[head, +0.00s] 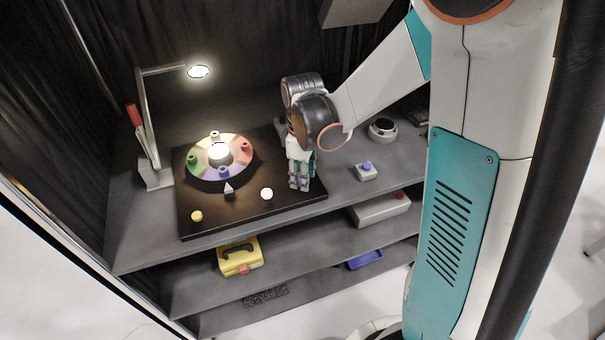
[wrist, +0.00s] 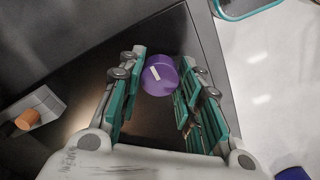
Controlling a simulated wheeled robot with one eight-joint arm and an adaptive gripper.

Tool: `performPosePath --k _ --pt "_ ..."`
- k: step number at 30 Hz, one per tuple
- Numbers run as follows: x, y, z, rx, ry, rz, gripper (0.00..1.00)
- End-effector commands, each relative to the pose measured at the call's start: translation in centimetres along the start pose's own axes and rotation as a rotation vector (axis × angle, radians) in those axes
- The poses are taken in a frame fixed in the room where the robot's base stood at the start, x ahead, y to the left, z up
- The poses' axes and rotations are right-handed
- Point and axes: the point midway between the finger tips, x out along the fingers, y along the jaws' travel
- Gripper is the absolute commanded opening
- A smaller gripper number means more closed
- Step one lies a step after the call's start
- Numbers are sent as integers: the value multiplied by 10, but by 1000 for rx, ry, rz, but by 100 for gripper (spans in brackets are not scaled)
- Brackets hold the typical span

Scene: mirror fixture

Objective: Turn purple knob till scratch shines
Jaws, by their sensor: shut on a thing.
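The purple knob (wrist: 160,76) with a white line on its face lies between the fingers of my gripper in the wrist view. The white line is tilted. My gripper (head: 299,183) is shut on the knob at the right side of the black board (head: 240,216) in the head view. There the fingers hide the knob. I cannot make out a scratch in either view. A round disc (head: 202,142) of coloured sectors sits on the board, with a bright white centre (head: 218,151).
A lamp (head: 198,71) on a grey post shines above the disc. A grey block with an orange cylinder (wrist: 28,119) is nearby.

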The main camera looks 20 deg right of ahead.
Motion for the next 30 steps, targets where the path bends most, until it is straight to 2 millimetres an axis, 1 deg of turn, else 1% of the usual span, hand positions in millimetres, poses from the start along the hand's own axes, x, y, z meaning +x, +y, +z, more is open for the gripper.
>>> performPosePath --k 12,13,14,15,26,30 --pt "0 0 0 -6 0 0 8" --pt "0 0 0 -6 0 0 37" --pt "0 0 0 -6 0 0 43" --pt "0 0 0 -5 0 0 52" --pt "-1 0 0 -5 0 0 52" --pt "-12 0 0 -5 0 0 52"
